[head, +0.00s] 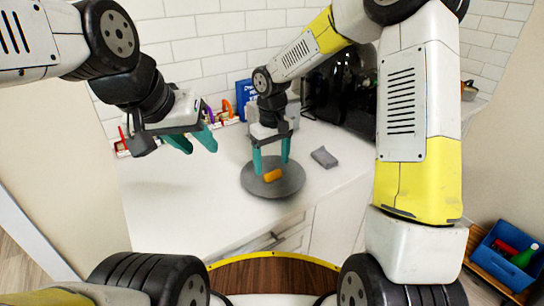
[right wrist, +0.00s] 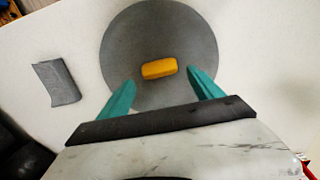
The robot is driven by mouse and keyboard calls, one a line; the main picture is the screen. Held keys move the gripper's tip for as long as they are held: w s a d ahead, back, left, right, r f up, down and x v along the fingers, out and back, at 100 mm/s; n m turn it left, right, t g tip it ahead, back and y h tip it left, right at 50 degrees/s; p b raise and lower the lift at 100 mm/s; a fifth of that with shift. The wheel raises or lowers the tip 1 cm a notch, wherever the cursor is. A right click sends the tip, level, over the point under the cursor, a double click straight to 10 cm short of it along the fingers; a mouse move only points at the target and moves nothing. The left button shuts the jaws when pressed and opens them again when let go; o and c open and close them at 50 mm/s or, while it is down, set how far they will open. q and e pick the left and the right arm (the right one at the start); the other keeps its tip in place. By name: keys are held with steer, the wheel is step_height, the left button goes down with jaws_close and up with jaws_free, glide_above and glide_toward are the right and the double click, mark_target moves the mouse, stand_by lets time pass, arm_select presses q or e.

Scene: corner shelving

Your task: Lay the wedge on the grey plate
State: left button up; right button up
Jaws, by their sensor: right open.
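The orange-yellow wedge (head: 272,176) lies on the round grey plate (head: 259,189), near its middle. In the right wrist view the wedge (right wrist: 159,68) sits well inside the rim of the plate (right wrist: 128,42). My right gripper (head: 271,167) is open over the plate, with its teal fingers apart. In the right wrist view its fingertips (right wrist: 161,80) are to either side of the wedge, with a clear gap to it. My left gripper (head: 203,148) is in the air over the left of the counter, with its fingers apart and empty.
A grey folded piece (head: 324,157) lies on the white counter (head: 165,205) right of the plate; it also shows in the right wrist view (right wrist: 57,82). A dark appliance (head: 345,88) stands behind. Colourful items stand along the wall. The counter's left part is clear.

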step_height(320, 180, up, 8)
steer(key=s+d+r+m+t, duration=0.3)
steer(key=s+d+r, duration=0.6)
steer(key=s+r, duration=0.1)
steer(key=s+d+m+t+y, duration=0.1)
steer(key=s+d, duration=0.1)
steer(key=s, duration=0.3)
steer(key=s+d+r+m+t+y, duration=0.1)
steer(key=s+d+m+t, duration=0.1)
steer(key=s, duration=0.4)
steer(key=shift+d+r, duration=0.2)
steer(key=shift+d, duration=0.65)
